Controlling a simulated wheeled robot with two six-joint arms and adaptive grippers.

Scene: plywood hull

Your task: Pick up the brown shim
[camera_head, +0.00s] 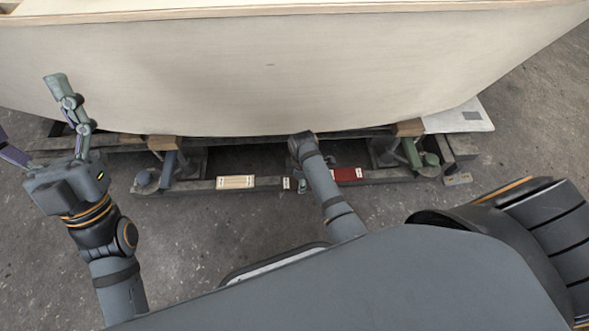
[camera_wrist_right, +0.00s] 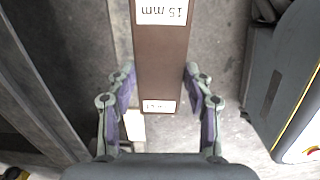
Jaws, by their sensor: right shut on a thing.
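The brown shim (camera_wrist_right: 160,60) is a long flat bar with white labels, one reading "15 mm". In the right wrist view it lies between the two fingers of my right gripper (camera_wrist_right: 160,82), which is shut on it. In the head view a small part of the brown shim (camera_head: 287,183) shows left of my right forearm, at the near timber. My right gripper is hidden there behind my own arm. My left gripper (camera_head: 28,106) is open and empty, raised at the left in front of the hull.
A pale labelled shim (camera_head: 236,182) and a red one (camera_head: 347,174) lie along the near timber beam (camera_head: 195,186). The plywood hull (camera_head: 270,65) overhangs the cradle and its supports (camera_head: 170,165). Concrete floor (camera_head: 200,235) is clear in front.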

